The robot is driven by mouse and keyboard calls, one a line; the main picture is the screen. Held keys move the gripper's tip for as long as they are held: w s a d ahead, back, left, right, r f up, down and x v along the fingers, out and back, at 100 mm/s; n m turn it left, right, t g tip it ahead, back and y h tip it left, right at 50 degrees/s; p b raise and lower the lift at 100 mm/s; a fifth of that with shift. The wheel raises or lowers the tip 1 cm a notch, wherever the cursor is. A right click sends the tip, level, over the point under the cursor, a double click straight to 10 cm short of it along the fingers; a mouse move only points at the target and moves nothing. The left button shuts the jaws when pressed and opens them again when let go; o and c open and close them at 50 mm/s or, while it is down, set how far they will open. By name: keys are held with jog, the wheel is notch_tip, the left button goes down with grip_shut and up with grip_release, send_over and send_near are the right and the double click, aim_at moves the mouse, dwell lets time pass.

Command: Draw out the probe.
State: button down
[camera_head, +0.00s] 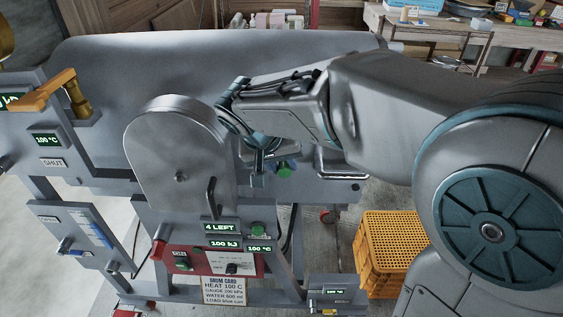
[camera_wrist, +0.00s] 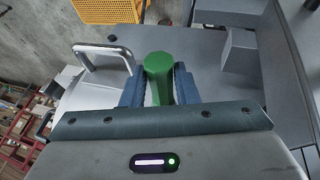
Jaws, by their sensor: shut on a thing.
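The probe shows as a green handle (camera_wrist: 158,75) with a faceted end in the wrist view. My gripper (camera_wrist: 159,92) has its two blue fingers closed on both sides of this handle. In the head view, a bit of green (camera_head: 285,170) shows below my gripper (camera_head: 268,158), at the grey panel right of the round drum door (camera_head: 178,160). Whatever shaft the probe has is hidden, so I cannot tell how deep it sits.
A metal loop handle (camera_wrist: 104,62) stands on the panel beside the green handle, and a grey block (camera_wrist: 239,50) stands on the other side. A yellow crate (camera_head: 390,255) is on the floor at the right. An orange-handled lever (camera_head: 45,92) is at the far left.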

jog(key=c, duration=1.9)
grip_release()
grip_shut()
jog(key=s+b, duration=0.2)
jog(key=s, duration=0.4)
jog(key=shift+s+a, duration=0.15)
